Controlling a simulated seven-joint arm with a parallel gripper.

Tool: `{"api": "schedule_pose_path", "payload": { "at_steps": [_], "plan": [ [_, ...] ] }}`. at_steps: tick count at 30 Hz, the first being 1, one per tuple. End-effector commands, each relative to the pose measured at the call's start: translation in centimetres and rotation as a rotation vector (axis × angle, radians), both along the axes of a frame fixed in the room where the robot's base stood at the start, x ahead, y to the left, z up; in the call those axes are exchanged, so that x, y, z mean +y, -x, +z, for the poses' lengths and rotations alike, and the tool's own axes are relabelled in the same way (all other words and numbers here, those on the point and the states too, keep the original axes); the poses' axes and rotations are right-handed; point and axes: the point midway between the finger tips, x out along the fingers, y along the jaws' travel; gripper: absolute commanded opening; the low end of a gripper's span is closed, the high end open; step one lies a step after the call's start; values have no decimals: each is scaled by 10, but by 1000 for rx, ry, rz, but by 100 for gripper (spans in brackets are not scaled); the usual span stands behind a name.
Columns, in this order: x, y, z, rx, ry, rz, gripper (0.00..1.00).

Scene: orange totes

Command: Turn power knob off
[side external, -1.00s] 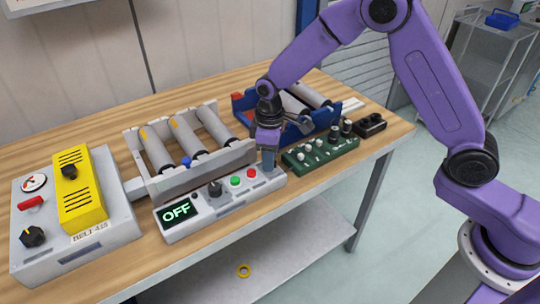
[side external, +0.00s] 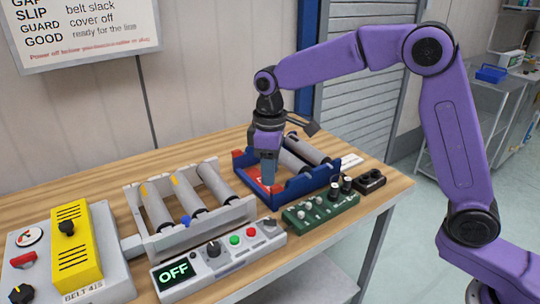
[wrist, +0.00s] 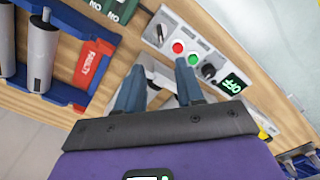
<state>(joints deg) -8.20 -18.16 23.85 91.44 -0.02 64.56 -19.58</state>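A white control panel (side external: 225,257) lies along the table's front edge. Its green display (side external: 174,273) reads OFF, also in the wrist view (wrist: 233,83). A black knob (side external: 214,248) stands beside the display, and shows in the wrist view (wrist: 208,70). A dark grey knob (side external: 269,222) sits at the panel's right end. Which one is the power knob is not labelled legibly. My gripper (side external: 268,181) points down above and behind the panel's right end, clear of the knobs. In the wrist view its two fingers (wrist: 159,68) are apart, with nothing between them.
Green (side external: 238,239) and red buttons (side external: 251,232) lie between the knobs. A roller frame (side external: 185,235), a blue tray (side external: 305,187) with rollers and a red FAULTY label, a green knob box (side external: 318,211) and a grey BELT 415 box (side external: 112,268) with a yellow cover stand around.

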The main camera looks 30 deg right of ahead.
Motion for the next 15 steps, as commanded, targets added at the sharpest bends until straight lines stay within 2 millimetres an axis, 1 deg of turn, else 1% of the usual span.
{"api": "schedule_pose_path", "payload": {
  "at_steps": [1,6,10,15],
  "plan": [
    [0,0,9,-3,-1,0,37],
    [0,0,27,-2,-1,1,37],
    [0,0,32,0,0,1,37],
    [0,0,33,1,1,1,37]
  ]
}}
